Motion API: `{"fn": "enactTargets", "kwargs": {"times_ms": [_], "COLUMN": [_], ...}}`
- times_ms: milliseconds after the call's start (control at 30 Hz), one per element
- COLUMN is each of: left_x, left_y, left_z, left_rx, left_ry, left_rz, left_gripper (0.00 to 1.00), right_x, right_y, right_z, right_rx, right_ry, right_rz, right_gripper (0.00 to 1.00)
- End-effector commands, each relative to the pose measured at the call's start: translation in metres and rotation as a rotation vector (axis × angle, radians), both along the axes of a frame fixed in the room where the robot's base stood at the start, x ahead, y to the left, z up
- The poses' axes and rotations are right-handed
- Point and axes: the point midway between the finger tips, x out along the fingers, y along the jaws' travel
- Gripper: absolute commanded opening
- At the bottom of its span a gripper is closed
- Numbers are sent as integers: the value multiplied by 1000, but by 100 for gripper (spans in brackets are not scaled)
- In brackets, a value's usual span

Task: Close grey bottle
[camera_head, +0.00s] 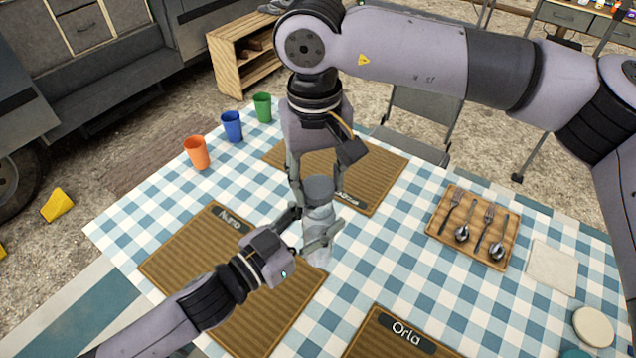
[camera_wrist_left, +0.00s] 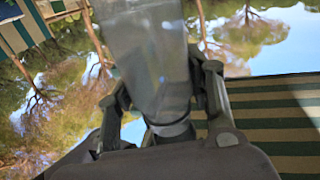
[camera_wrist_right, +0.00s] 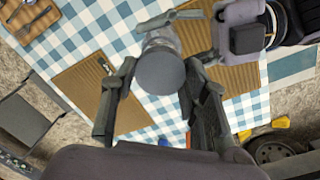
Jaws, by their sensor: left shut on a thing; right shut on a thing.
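The grey bottle (camera_head: 317,222) stands upright above the checked table, with a clear body and a dark grey cap (camera_head: 320,187) on top. My left gripper (camera_head: 316,236) is shut on the bottle's body from the left. The left wrist view shows the translucent bottle (camera_wrist_left: 150,55) between the left fingers. My right gripper (camera_head: 318,190) points down from above and is shut on the cap. The right wrist view shows the round cap (camera_wrist_right: 161,70) between the right fingers, with the left gripper's finger just beyond it. Whether the cap is fully seated cannot be told.
Orange (camera_head: 196,152), blue (camera_head: 231,126) and green (camera_head: 262,107) cups stand along the table's far left. Woven placemats (camera_head: 185,262) lie beneath and around my arms. A cutlery tray (camera_head: 438,222), a napkin (camera_head: 552,267) and a round pale item (camera_head: 593,327) lie at the right.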

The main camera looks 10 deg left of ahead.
Motion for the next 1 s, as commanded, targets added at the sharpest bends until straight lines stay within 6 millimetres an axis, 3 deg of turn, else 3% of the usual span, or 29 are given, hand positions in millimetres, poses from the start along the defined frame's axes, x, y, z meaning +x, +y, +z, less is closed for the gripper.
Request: {"fn": "enactTargets", "kwargs": {"times_ms": [467,1000], "left_x": [0,0], "left_y": [0,0], "left_z": [1,1], "left_rx": [-1,-1], "left_ry": [-2,-2], "left_rz": [-1,-1], "left_gripper": [0,0], "right_x": [0,0], "right_y": [0,0], "right_z": [-18,-18], "right_rx": [0,0], "right_ry": [2,0], "right_rz": [-1,-1], "right_gripper": [33,33]}}
